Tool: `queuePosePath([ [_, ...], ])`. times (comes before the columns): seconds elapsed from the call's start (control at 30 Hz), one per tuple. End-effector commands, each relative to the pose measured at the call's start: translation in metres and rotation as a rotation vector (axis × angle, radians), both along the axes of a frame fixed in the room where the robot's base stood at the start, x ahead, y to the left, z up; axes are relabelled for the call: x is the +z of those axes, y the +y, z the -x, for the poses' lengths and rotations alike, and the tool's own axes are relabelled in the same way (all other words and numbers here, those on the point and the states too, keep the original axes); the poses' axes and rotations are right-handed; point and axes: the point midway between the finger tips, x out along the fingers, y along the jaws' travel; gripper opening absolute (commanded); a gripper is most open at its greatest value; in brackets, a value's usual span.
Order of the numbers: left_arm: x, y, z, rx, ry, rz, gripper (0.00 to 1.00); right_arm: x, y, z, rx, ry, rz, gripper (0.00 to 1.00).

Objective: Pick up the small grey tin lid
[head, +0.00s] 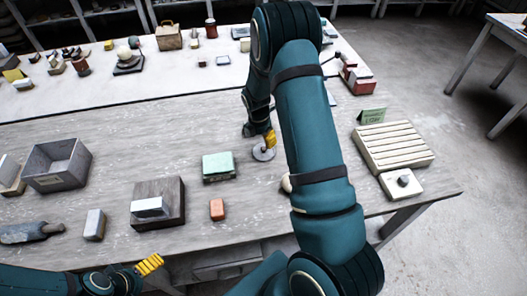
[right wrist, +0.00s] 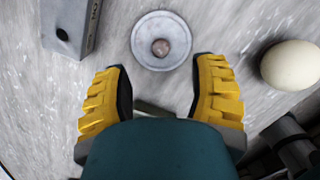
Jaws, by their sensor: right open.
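The small grey tin lid (right wrist: 142,43) is a flat round disc with a brownish knob at its centre. It lies flat on the table, and in the head view (head: 262,153) it is partly covered by my right gripper. My right gripper (right wrist: 161,92) is open and empty, with its yellow fingers spread. In the right wrist view the lid lies just beyond the fingertips, centred between them. In the head view my right gripper (head: 269,141) is right at the lid. My left gripper (head: 150,264) is at the front edge, away from the lid; its opening cannot be made out.
A pale egg-like ball (right wrist: 292,65) lies right of the lid, and a grey block (right wrist: 70,24) lies to its left. A green box (head: 219,167), a small orange block (head: 217,210) and a slatted tray (head: 393,146) stand nearby. The table behind the lid looks clear.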

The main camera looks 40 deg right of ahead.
Motion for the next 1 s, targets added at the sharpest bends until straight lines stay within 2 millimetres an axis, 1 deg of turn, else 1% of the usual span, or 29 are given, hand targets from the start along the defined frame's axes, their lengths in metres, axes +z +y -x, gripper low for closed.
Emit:
queuePosePath([
  [0.03, 0.000, 0.000, 0.000, 0.000, 0.000, 0.000, 1.00, -0.007, -0.001, 0.000, -0.001, 0.001, 0.001, 0.58],
  [0.07, 0.000, 0.000, 0.000, 0.000, 0.000, 0.000, 1.00, -0.009, -0.002, 0.000, 0.000, 0.001, 0.001, 0.58],
  [0.27, 0.000, 0.000, 0.000, 0.000, 0.000, 0.000, 1.00, -0.021, -0.003, 0.000, -0.001, 0.000, 0.000, 0.58],
  [0.5, 0.002, 0.000, 0.000, 0.000, 0.000, 0.000, 1.00, -0.055, -0.006, 0.001, -0.001, 0.001, 0.000, 0.58],
  [0.6, 0.002, 0.000, 0.000, 0.000, 0.000, 0.000, 1.00, -0.064, -0.007, 0.001, -0.001, -0.001, 0.000, 0.58],
  [0.87, 0.002, 0.000, 0.000, 0.000, 0.000, 0.000, 1.00, -0.067, -0.007, 0.000, -0.001, -0.002, 0.000, 0.58],
  [0.9, 0.002, 0.000, 0.000, 0.000, 0.000, 0.000, 1.00, -0.067, -0.007, 0.000, -0.001, -0.002, 0.000, 0.61],
  [0.97, 0.002, 0.000, 0.000, 0.000, 0.000, 0.000, 1.00, -0.066, -0.007, 0.000, -0.001, -0.002, 0.000, 0.40],
  [1.0, 0.002, 0.000, 0.000, 0.000, 0.000, 0.000, 1.00, -0.066, -0.007, 0.000, -0.001, -0.002, 0.000, 0.26],
])
